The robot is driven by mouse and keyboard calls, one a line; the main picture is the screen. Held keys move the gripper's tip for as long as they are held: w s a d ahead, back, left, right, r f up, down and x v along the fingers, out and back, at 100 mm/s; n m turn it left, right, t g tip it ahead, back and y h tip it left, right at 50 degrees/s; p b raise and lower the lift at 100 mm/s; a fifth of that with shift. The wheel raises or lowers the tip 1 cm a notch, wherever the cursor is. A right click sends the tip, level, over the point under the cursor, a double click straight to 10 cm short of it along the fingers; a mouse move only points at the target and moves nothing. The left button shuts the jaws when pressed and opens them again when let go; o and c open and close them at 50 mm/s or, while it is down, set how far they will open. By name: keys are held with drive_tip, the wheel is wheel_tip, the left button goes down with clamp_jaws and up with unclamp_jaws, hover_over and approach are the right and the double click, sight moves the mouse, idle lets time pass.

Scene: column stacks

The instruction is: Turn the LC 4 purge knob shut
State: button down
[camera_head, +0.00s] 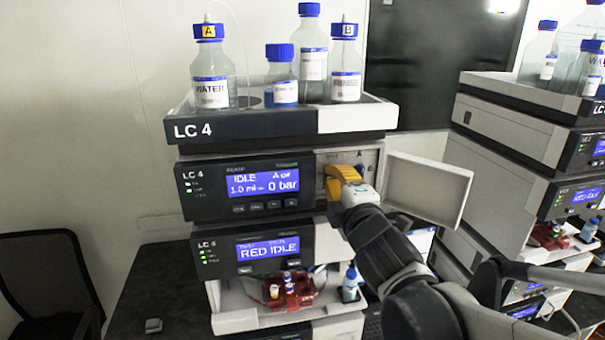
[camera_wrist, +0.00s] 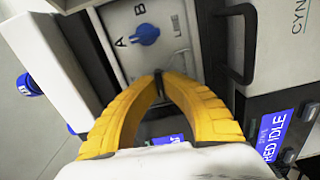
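The LC 4 pump module (camera_head: 240,213) has its front door (camera_head: 430,187) swung open to the right. Its screen reads IDLE and 0 bar. In the wrist view a blue knob (camera_wrist: 146,35) sits on the pale panel (camera_wrist: 180,58) by the letters A and B. The tips appear below the knob, with panel visible between; nothing is seen held.
Capped bottles (camera_head: 210,75) stand in the top tray (camera_head: 250,127). The open door is close to the right of my gripper. A black handle-like bar (camera_wrist: 248,45) shows at right in the wrist view. Below is a module reading RED IDLE (camera_head: 267,248) with red vial holder (camera_head: 290,290).

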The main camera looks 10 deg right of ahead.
drive_tip(key=shift+m, duration=0.4)
drive_tip(key=m, duration=0.3)
drive_tip(key=shift+r+m, duration=0.15)
drive_tip(key=shift+m, duration=0.25)
drive_tip(key=m, duration=0.4)
drive_tip(key=shift+m, duration=0.3)
drive_tip(key=m, duration=0.4)
drive_tip(key=shift+w+d+r, duration=0.1)
drive_tip(key=shift+r, duration=0.05)
drive_tip(key=shift+m, duration=2)
drive_tip(key=c, duration=1.6)
unclamp_jaws()
drive_tip(key=shift+o, duration=0.2)
